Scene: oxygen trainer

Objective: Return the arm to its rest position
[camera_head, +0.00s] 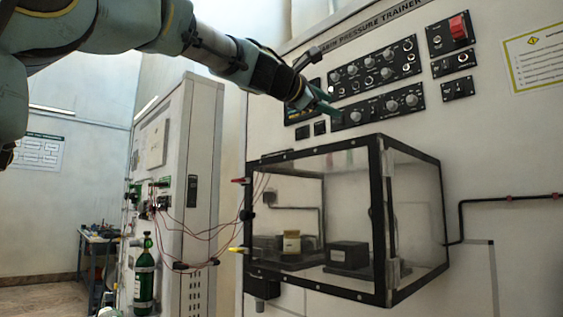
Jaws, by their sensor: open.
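My arm reaches in from the upper left, above the clear box. My gripper (328,108) is at the cabin pressure trainer panel, close to the lower black knob strip (378,109). Its green fingers overlap the left part of that strip in the picture. I cannot tell whether they touch a knob. The fingers are small here and nothing shows held between them. The upper knob strip (374,67) lies just above and to the right of the gripper.
A black-framed clear box (378,215) juts from the panel below my gripper, with a small jar (291,242) and a dark block (349,255) inside. A grey cabinet (196,200), red wires and a green cylinder (144,278) stand left. A red switch (458,28) is upper right.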

